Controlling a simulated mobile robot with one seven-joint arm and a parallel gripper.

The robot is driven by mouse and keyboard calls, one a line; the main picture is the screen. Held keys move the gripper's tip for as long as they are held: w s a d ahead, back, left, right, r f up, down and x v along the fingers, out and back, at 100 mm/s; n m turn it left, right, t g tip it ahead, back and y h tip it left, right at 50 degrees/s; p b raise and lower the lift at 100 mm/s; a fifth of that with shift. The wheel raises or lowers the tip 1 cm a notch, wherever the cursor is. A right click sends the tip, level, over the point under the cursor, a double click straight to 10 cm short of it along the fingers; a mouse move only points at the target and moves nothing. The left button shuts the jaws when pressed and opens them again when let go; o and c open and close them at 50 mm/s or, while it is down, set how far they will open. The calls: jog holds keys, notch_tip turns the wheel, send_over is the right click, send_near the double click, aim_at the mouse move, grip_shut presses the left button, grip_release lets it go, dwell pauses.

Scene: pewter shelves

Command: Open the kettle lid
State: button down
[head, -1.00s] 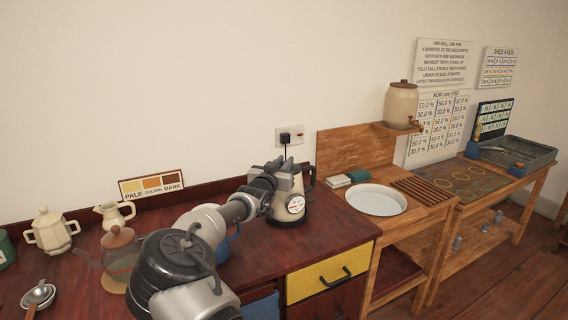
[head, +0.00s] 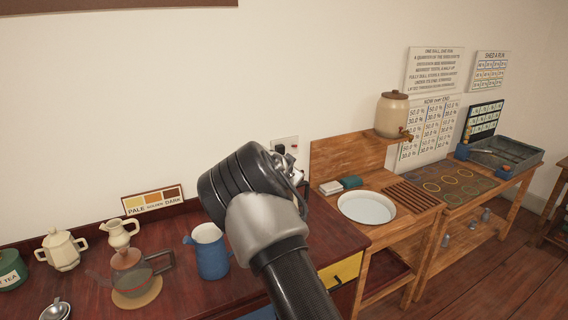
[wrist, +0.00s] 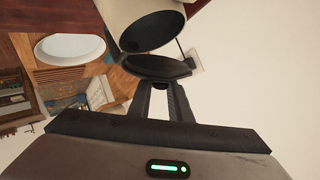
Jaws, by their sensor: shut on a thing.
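In the wrist view the cream kettle (wrist: 122,14) is at the top, with its dark round mouth (wrist: 150,34) uncovered. The dark kettle lid (wrist: 155,68) is tilted away from the mouth, with a gap between them. My gripper (wrist: 161,88) is shut on the lid at its near side; the exact grip point is hard to make out. A thin dark part runs near the right side of the mouth; I cannot tell whether it is the hinge or the handle.
A blue jug (head: 209,254) and a glass teapot (head: 128,274) stand left of my arm on the dark red counter (head: 185,288). A white basin (head: 366,208) sits in the wooden stand to the right. A wall socket (head: 284,144) is behind.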

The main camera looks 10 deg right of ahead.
jog(key=shift+w+d+r+m+g+y+p, duration=0.15)
jog(key=shift+d+r+m+g+y+p, duration=0.1)
jog(key=shift+d+m+y+p, duration=0.2)
jog(key=shift+w+d+r+m+g+y+p, duration=0.15)
jog(key=shift+d+m+g+y+p, duration=0.2)
jog(key=shift+y, duration=0.2)
jog(key=shift+w+d+y, duration=0.1)
jog(key=shift+d+y, duration=0.25)
jog(key=shift+y, duration=0.15)
jog(key=shift+f+m, duration=0.1)
jog(key=shift+m, duration=0.2)
jog(key=c, duration=1.7)
grip_release()
jog(key=shift+o, duration=0.2)
jog(key=v, duration=1.7)
jog(key=shift+r+b, duration=0.3)
jog(key=shift+r, duration=0.05)
jog(key=shift+r, duration=0.1)
